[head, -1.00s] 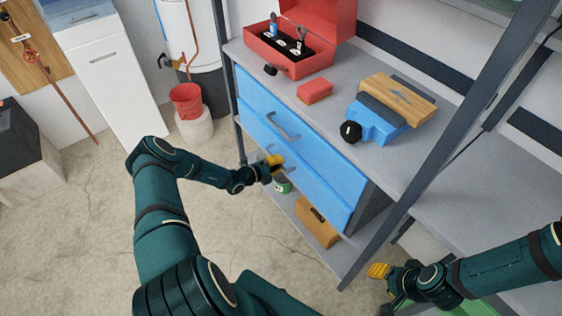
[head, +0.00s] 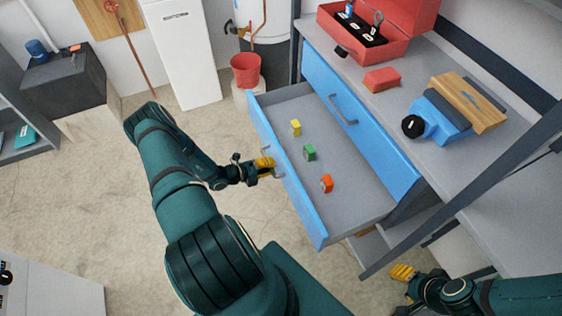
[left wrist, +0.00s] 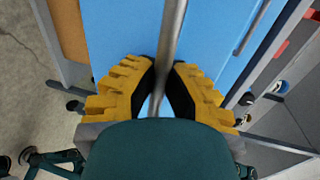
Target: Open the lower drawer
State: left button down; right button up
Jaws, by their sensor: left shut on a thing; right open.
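The lower drawer (head: 290,195) has a blue front and a grey inside, and it stands pulled far out of the cabinet. In it lie a yellow block (head: 296,127), a green block (head: 310,152) and an orange block (head: 327,184). My left gripper (head: 268,165) is at the drawer front, shut on the drawer's grey handle. In the left wrist view the handle (left wrist: 172,40) runs between the yellow fingers (left wrist: 160,90), with the blue front behind. The upper drawer (head: 345,105) is closed. My right gripper (head: 402,273) is open and empty near the bench's lower right.
A red toolbox (head: 375,45), a red block (head: 382,79) and a blue tool (head: 440,115) with a wooden piece (head: 470,102) stand on the worktop. A red bucket (head: 245,70) stands behind the drawer's far end.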

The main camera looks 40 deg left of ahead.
pick_arm(q)
jog(key=shift+f+v, duration=0.2)
jog(key=shift+v, duration=0.65)
jog(key=shift+f+v, duration=0.15)
jog(key=shift+v, duration=0.7)
jog(key=c, duration=1)
grip_release()
jog(key=v, duration=1.2)
jog(key=shift+a+f, duration=0.1)
